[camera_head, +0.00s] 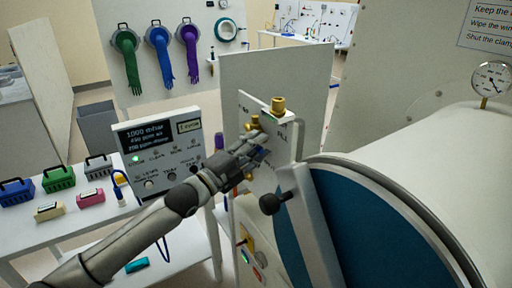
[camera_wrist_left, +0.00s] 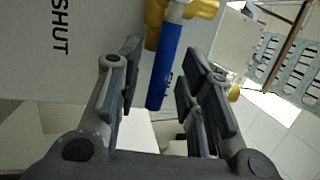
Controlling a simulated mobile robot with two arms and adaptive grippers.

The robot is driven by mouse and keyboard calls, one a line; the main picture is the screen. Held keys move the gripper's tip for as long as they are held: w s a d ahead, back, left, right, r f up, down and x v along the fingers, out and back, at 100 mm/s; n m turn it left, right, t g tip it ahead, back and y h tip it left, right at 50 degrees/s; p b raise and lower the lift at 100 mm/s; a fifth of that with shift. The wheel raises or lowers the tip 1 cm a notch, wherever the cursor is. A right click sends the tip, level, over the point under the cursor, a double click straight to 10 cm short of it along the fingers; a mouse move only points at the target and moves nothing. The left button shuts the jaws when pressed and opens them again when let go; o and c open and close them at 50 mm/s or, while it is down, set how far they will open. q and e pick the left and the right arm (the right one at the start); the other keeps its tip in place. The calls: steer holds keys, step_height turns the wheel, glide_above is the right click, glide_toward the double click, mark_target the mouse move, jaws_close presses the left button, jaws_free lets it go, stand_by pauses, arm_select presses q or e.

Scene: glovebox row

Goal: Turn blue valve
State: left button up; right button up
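The blue valve has a blue lever handle (camera_wrist_left: 163,66) on a brass valve body (camera_wrist_left: 155,22), seen in the left wrist view. In the head view a bit of the blue handle (camera_head: 259,155) shows beside my left gripper (camera_head: 252,144) at the white valve panel (camera_head: 280,118). In the left wrist view my left gripper (camera_wrist_left: 163,75) is open. Its two fingers stand either side of the blue handle, with a visible gap on each side. The word SHUT is on the panel left of the handle. My right gripper is not in view.
A round blue door (camera_head: 350,225) with a clamp bar and black knob (camera_head: 270,204) is close right of my left arm. A grey display box (camera_head: 160,150) stands left of the panel. A white table (camera_head: 70,230) holds several small coloured cases.

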arm_select(q)
steer(key=v, duration=1.2)
stand_by(0.4)
